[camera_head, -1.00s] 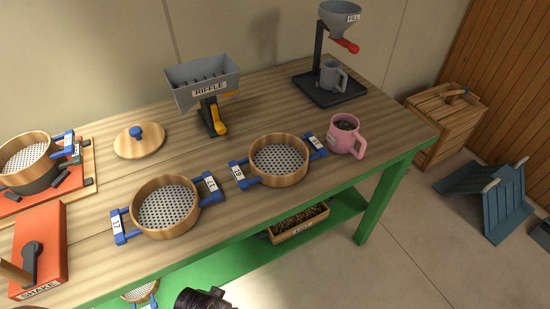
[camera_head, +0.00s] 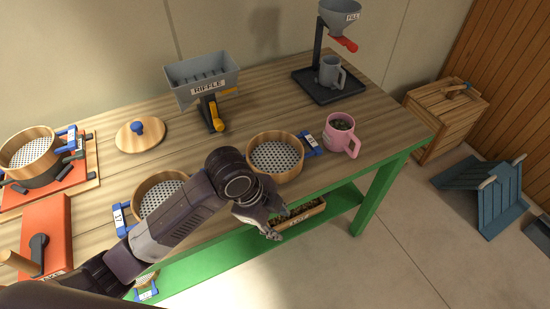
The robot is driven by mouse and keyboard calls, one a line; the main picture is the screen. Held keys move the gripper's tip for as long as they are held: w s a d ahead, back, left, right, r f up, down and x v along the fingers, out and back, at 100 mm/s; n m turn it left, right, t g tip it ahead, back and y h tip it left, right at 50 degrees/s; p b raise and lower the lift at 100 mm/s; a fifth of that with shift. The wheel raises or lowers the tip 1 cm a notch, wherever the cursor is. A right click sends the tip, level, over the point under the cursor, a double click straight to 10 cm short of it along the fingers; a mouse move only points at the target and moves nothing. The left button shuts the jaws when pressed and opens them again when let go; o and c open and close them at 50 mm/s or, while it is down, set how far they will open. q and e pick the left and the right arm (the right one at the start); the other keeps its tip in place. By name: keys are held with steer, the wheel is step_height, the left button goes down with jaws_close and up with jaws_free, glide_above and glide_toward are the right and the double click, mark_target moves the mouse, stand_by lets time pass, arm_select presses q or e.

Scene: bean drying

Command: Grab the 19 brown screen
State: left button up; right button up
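The 19 brown screen (camera_head: 288,176) is a round wooden sieve with a perforated metal base. It rests on the bench near its front edge. Its right blue handle (camera_head: 310,145) shows. Its left handle, labelled 19 in the earlier view, is hidden behind my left arm. My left gripper (camera_head: 284,224) is open and empty, in front of the bench edge and just below the screen in the picture, apart from it. My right gripper is not in view.
The 17 screen (camera_head: 146,189) is partly covered by my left arm. A pink mug (camera_head: 340,140) stands close right of the 19 screen. A grey riffle hopper (camera_head: 202,80) and a round lid (camera_head: 140,135) are behind. A lower shelf holds a wooden tray (camera_head: 305,213).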

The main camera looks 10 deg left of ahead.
arm_select(q)
steer(key=w+a+r+m, duration=0.1)
steer(key=m, duration=0.1)
steer(key=w+a+r+m+y, duration=0.1)
steer(key=w+a, duration=0.1)
steer(key=w+a+r+m+g+y, duration=0.1)
steer(key=w+m, duration=0.1)
steer(key=shift+w+a+m, duration=0.2)
steer(key=shift+m, duration=0.1)
steer(key=w+a+r+m, duration=0.1)
steer(key=a, duration=0.1)
steer(key=w+a+r+m+y, duration=0.1)
steer(key=a+r, duration=0.1)
steer(key=w+a+r+m, duration=0.1)
steer(key=w+a, duration=0.1)
steer(key=shift+w+a+r+g+y, duration=0.1)
steer(key=shift+a+r+g+y, duration=0.05)
steer(key=shift+a+g+y, duration=0.15)
step_height(320, 180, down, 6)
steer(key=shift+a+f+p, duration=0.15)
steer(key=shift+p, duration=1.05)
steer(key=shift+f, duration=0.45)
steer(key=shift+w, duration=0.1)
jaws_close()
